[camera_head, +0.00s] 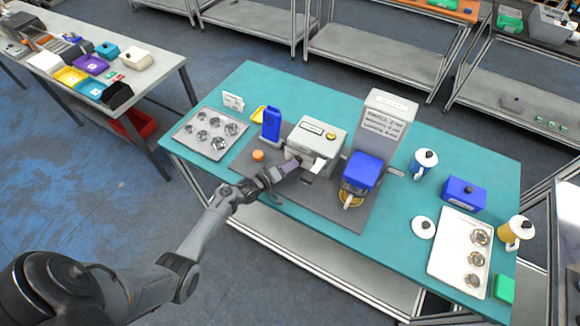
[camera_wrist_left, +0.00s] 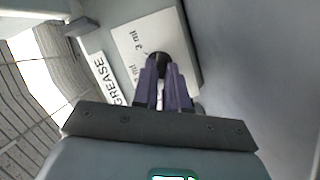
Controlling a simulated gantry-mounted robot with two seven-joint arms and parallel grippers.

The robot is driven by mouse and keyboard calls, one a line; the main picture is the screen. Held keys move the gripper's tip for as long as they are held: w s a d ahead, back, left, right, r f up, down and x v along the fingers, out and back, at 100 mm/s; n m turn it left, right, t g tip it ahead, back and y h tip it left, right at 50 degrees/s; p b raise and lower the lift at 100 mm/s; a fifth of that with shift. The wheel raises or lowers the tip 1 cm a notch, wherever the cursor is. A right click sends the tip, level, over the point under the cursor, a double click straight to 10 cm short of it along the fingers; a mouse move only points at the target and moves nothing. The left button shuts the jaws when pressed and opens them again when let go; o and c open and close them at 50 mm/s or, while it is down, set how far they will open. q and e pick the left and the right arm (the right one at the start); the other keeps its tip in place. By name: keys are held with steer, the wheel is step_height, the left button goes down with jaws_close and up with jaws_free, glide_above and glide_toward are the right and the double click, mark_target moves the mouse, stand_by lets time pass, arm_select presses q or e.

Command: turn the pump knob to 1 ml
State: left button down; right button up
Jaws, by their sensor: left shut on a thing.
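The pump is a light grey box (camera_head: 312,136) with a yellow button on top, standing on the dark mat at the middle of the teal table. My left gripper (camera_head: 291,167) reaches its front face from the left. In the left wrist view, the gripper's purple fingers (camera_wrist_left: 163,72) are shut on a small black knob (camera_wrist_left: 157,57). The knob sits on a white dial plate (camera_wrist_left: 150,30) with ml marks, some hidden by the fingers. A label reading GREASE (camera_wrist_left: 107,77) lies left of the plate. The knob's pointer direction cannot be read. My right gripper is not in view.
A metal tray of round parts (camera_head: 190,143) lies at the far left.

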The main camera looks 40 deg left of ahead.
arm_select(q)
steer(key=c, duration=1.2)
jaws_free()
steer(key=shift+o, duration=0.2)
steer(key=shift+s, duration=0.1)
steer(key=v, duration=1)
steer(key=shift+s+r+p, duration=0.1)
steer(key=shift+s+p, duration=0.2)
steer(key=shift+p, duration=0.05)
